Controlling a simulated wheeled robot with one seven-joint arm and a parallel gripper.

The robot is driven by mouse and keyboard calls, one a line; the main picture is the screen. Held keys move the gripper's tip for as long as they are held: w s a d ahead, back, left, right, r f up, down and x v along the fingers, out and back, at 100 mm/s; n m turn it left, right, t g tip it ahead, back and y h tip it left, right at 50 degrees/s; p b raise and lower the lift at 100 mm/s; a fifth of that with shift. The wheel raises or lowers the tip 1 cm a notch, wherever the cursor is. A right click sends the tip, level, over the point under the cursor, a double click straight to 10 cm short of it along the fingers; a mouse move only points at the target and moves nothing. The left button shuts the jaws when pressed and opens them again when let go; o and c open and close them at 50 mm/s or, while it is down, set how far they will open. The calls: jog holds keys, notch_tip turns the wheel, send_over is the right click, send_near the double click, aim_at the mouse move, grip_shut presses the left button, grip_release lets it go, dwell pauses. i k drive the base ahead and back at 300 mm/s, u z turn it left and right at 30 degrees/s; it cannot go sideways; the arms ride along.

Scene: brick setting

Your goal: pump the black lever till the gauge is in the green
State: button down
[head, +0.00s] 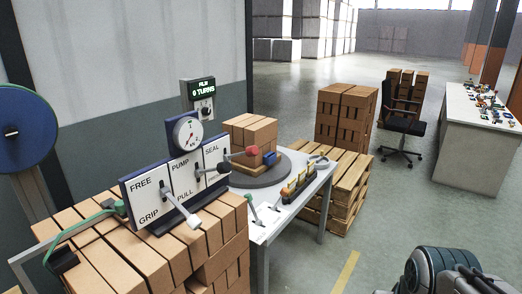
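A blue-framed tensioner panel (146,190) stands on the stack of brown bricks, with white plates marked FREE/GRIP, PUMP/PULL and SEAL. A white-handled lever (184,211) points down and forward from the left plate. A dark lever end (222,167) sticks out near the middle and right plates. A lever with a red knob (251,151) reaches out to the right. The round gauge (187,133) sits on top of the panel; its needle and any green zone are too small to read. My gripper is not in view; a dark grey part of my arm (440,272) shows at the bottom right.
A white bench (270,222) with a turntable (262,174) carrying bricks stands right of the panel. A green strap (88,222) and blue reel (26,130) are left.

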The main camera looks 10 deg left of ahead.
aim_at(223, 167)
jog(key=u, duration=0.4)
jog(key=i, duration=1)
jog(key=u, duration=0.7)
